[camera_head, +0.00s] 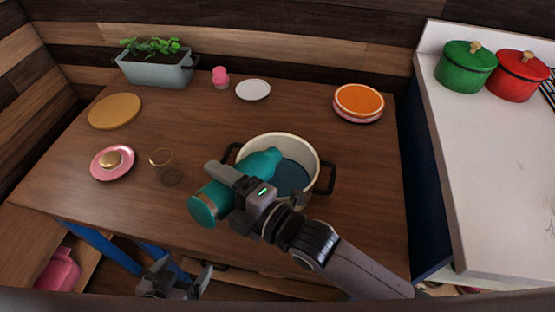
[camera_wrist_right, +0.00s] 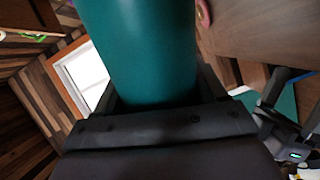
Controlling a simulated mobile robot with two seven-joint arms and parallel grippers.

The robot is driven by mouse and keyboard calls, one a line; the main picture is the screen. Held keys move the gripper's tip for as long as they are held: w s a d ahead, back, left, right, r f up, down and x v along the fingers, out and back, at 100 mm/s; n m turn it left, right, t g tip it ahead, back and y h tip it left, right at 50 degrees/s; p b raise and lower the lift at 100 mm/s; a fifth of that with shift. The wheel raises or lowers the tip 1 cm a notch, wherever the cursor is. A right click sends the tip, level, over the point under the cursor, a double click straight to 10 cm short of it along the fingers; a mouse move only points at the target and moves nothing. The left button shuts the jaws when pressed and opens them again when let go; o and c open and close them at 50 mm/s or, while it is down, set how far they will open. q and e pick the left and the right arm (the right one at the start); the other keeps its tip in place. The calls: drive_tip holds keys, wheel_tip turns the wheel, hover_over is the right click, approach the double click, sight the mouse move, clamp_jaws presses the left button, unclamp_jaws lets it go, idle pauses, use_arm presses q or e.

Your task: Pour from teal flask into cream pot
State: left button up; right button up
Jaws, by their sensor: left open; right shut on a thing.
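The teal flask (camera_head: 207,204) lies tilted nearly on its side above the cream pot (camera_head: 311,151), with its narrower end over the pot's opening. My right gripper (camera_head: 238,178) is shut on the flask's body. The flask also fills the middle of the right wrist view (camera_wrist_right: 140,45). The pot stands on the wooden table, with dark handles and a dark bluish inside. Whether anything flows from the flask cannot be seen. My left gripper (camera_head: 178,282) is open and empty, low in front of the table's front edge.
A glass (camera_head: 161,158) and a pink plate (camera_head: 101,174) stand left of the pot. Orange plates (camera_head: 359,101), a white saucer (camera_head: 253,90), a pink item (camera_head: 220,77) and a planter (camera_head: 158,72) stand farther back. Green (camera_head: 465,66) and red (camera_head: 518,74) pots stand on the right counter.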

drive_tip(key=shift+w+r+m+p, duration=0.15)
drive_tip(key=shift+r+m+p, duration=0.15)
drive_tip(key=shift+r+p, duration=0.1)
